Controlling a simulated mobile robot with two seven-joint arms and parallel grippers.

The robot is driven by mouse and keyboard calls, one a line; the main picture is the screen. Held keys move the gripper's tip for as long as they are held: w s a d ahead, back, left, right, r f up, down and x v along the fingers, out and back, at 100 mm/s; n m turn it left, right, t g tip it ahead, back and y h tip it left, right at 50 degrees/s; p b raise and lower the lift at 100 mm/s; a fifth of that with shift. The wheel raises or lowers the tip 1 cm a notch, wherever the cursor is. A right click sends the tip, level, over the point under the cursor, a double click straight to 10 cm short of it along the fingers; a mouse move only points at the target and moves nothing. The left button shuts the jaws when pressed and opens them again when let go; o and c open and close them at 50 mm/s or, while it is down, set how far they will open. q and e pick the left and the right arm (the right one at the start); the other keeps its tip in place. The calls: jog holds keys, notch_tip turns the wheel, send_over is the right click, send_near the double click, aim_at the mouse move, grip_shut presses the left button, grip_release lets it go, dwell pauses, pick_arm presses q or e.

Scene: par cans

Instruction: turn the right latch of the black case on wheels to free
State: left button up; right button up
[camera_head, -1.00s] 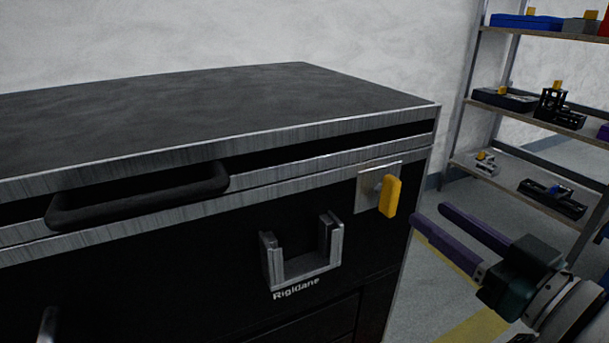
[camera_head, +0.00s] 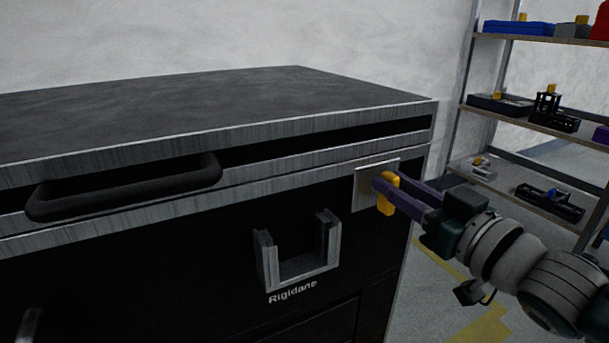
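The black case (camera_head: 190,265) with metal edges fills the left and middle of the head view. Its right latch (camera_head: 386,207) is a yellow handle, roughly upright, on a metal plate (camera_head: 364,190) near the case's right front corner. My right gripper (camera_head: 386,183) has its purple fingers at the upper part of the yellow handle, one finger in front and the other partly behind it. The fingers look spread around the handle; whether they touch it is too small to tell. My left gripper is not in view.
A dark bar handle (camera_head: 125,187) runs along the case's front, left of the latch. A metal bracket (camera_head: 298,262) sticks out below. A shelf (camera_head: 545,120) with several items stands at the right, behind my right arm. Floor shows between.

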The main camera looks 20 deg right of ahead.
grip_shut()
jog(key=shift+n, duration=0.4)
jog(key=n, duration=0.4)
jog(key=a+n, duration=0.1)
jog(key=n, duration=0.2)
jog(key=shift+a+f+p, duration=0.1)
jog(key=shift+f+p, duration=0.15)
jog(key=shift+p, duration=0.1)
jog(key=n, duration=0.3)
jog(key=n+b, duration=0.1)
jog(key=n, duration=0.1)
jog(key=shift+s+a+f+n, duration=0.1)
jog(key=shift+a+f+n, duration=0.2)
jog(key=shift+f, duration=0.1)
jog(key=n, duration=0.2)
jog(key=n+b, duration=0.1)
jog(key=n, duration=0.1)
jog(key=shift+f, duration=0.3)
jog(key=shift+n, duration=0.3)
